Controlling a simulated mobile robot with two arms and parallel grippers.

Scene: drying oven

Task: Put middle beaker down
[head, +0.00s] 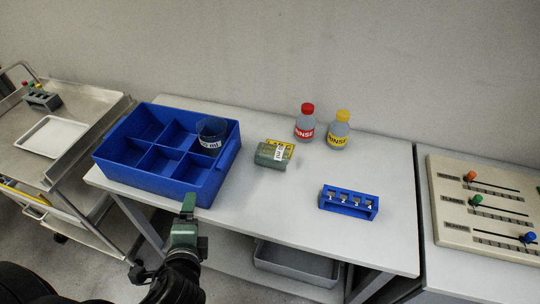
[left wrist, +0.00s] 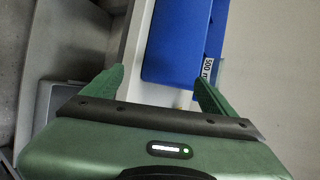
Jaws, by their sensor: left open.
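A dark, see-through beaker (head: 211,130) with a white label stands in the back right compartment of the blue divided crate (head: 222,172). The crate's other visible compartments look empty. My left gripper (head: 188,205) is in front of the crate, apart from the beaker. In the left wrist view my left gripper (left wrist: 159,73) has its green fingers spread with nothing between them. The crate's blue wall (left wrist: 175,45) lies beyond the fingers, and part of the beaker's label (left wrist: 208,68) shows beside the right finger. My right gripper is not in view.
A slider panel (head: 485,210) is at right. A metal cart (head: 80,125) is at left.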

